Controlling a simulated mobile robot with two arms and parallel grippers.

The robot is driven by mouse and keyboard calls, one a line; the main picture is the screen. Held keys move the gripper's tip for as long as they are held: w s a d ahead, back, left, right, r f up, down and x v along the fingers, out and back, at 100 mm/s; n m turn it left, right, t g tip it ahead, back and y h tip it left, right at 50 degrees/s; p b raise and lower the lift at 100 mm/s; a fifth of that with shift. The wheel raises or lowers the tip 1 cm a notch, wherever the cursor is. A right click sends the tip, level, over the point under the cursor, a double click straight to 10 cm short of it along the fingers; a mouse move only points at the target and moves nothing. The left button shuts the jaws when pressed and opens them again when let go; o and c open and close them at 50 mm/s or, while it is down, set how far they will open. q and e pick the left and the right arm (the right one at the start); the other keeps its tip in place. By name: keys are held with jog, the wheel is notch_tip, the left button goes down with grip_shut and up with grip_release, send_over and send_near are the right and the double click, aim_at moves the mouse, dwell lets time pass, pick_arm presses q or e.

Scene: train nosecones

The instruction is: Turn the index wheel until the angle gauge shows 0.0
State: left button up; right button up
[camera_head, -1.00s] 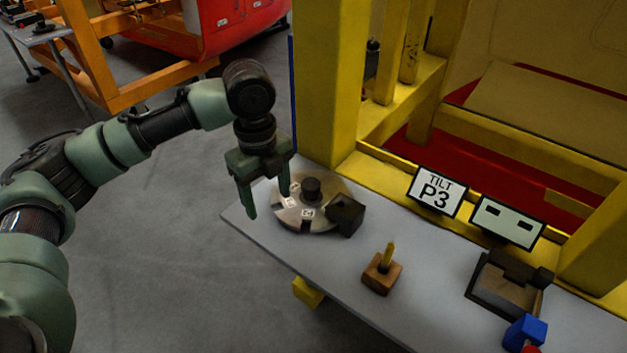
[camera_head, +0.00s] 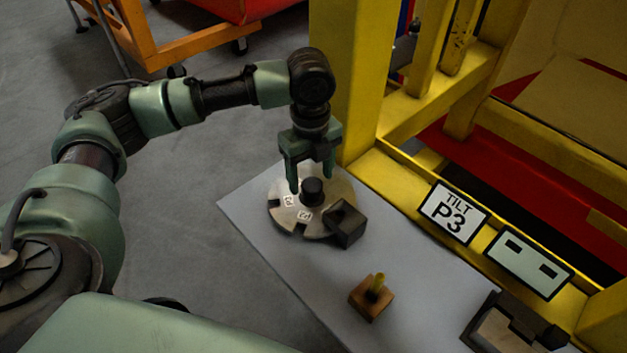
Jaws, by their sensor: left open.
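The index wheel (camera_head: 285,217) is a grey metal disc with small white labels, dark notches and a black centre knob (camera_head: 312,190). It lies on the light grey table at its far left. My left gripper (camera_head: 311,186) is open, pointing down at the knob; its fingers appear on either side of the knob's top, and I cannot tell whether they touch it. A black block (camera_head: 345,224) sits at the wheel's right edge. A sign reading TILT P3 (camera_head: 454,213) stands at the back. The display (camera_head: 528,263) beside it shows two dark dashes and no number. My right gripper is out of view.
A wooden block with a yellow peg (camera_head: 370,298) stands on the table (camera_head: 265,257). A dark-framed device (camera_head: 505,328) is at the lower right. A yellow frame (camera_head: 345,80) rises right behind the wheel. The table's middle is mostly clear.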

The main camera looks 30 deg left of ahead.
aim_at(312, 184)
pick_arm(q)
notch_tip(312, 184, down, 2)
jog(key=shift+f, duration=0.25)
jog(key=shift+w+f, duration=0.15)
jog(key=shift+f, duration=0.2)
jog(key=shift+d+f, duration=0.1)
jog(key=shift+f, duration=0.05)
jog(key=c, duration=1.2)
grip_shut()
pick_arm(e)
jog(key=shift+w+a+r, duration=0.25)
